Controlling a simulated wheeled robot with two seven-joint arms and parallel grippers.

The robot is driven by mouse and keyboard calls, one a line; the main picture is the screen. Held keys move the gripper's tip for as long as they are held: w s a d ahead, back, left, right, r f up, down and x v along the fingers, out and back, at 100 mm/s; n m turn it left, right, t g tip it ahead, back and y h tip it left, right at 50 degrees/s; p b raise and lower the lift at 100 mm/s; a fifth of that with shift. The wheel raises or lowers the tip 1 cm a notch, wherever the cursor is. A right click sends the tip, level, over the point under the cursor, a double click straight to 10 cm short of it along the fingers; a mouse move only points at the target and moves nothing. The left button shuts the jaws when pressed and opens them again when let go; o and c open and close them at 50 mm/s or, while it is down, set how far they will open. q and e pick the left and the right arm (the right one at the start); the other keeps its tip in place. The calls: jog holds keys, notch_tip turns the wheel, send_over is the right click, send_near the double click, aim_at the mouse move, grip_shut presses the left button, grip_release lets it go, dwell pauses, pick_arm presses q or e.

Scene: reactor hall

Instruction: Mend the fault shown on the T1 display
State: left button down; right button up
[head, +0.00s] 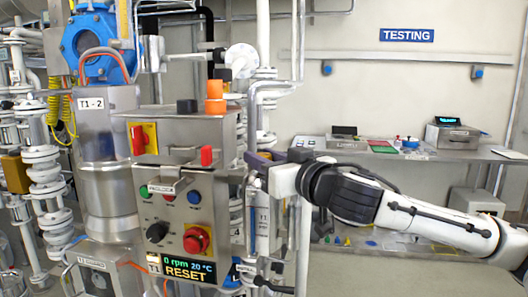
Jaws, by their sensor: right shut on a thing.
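The T1 display (183,268) is lit at the bottom of a steel control box and reads 0 rpm, 20 °C and RESET. A red and yellow switch (143,139) is on the upper box. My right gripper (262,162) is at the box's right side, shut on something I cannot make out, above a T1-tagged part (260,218). My left gripper is out of view.
A vessel marked T1 - 2 (105,130) stands left of the box. Pipes rise close to my right gripper. A bench (470,153) with small items stands under the TESTING sign (406,35).

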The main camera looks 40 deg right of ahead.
jog(key=m+h, duration=0.2)
jog(key=h, duration=0.1)
jog(key=shift+a+r+g+p, duration=0.15)
jog(key=shift+g+p, duration=0.15)
jog(key=m+g+h, duration=0.1)
jog(key=m+h, duration=0.1)
jog(key=h, duration=0.1)
jog(key=m+g+h, duration=0.2)
jog(key=h, duration=0.1)
jog(key=shift+m, duration=0.3)
jog(key=shift+m+g+h, duration=0.8)
jog(key=shift+g+h, duration=0.3)
jog(key=shift+r, duration=0.1)
jog(key=o, duration=1)
jog(key=shift+o, duration=0.2)
jog(key=shift+f, duration=0.2)
